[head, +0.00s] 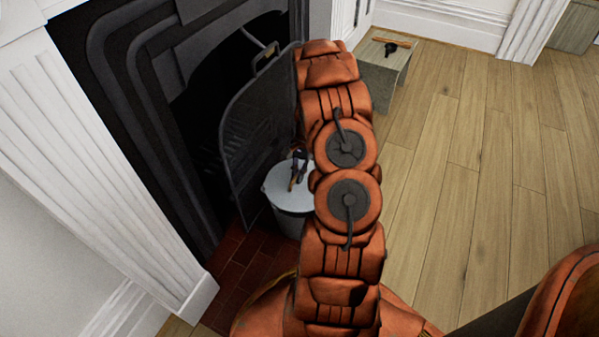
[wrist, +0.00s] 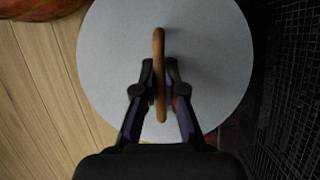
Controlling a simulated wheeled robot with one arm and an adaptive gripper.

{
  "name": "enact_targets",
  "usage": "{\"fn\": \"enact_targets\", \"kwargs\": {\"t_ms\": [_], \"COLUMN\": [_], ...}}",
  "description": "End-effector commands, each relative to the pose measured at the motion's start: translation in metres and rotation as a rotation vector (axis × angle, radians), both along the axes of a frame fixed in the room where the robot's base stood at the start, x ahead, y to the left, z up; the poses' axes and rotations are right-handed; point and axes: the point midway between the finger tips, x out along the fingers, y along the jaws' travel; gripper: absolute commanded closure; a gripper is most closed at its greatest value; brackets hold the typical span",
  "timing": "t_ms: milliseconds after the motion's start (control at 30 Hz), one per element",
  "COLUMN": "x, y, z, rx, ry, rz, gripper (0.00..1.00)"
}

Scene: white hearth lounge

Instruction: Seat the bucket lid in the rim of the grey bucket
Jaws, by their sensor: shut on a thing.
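The bucket lid (head: 281,190) is a pale grey disc with an upright tan handle, and it lies over the top of the grey bucket (head: 291,224) beside the fireplace. My gripper (head: 297,172) is above the lid and shut on its handle. In the wrist view the lid (wrist: 110,60) fills the middle, and my gripper (wrist: 160,75) has one finger on each side of the tan handle (wrist: 159,45). The lid hides the bucket's rim, so I cannot tell whether it is seated or just above. My arm covers the right side of the lid and bucket.
A dark mesh fire screen (head: 250,130) stands close behind the bucket, in front of the black fireplace. The bucket is on a red tile hearth (head: 245,262). A small grey-green table (head: 385,65) with a dark object stands at the back. The wooden floor on the right is clear.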

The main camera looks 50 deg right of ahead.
Motion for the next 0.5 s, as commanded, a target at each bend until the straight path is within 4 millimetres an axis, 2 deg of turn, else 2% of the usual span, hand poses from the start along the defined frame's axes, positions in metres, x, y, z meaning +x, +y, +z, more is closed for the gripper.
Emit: {"fn": "enact_targets", "kwargs": {"t_ms": [500], "x": [0.000], "y": [0.000], "z": [-0.031], "rx": [0.001], "ry": [0.000], "rz": [0.000], "gripper": [1.00]}}
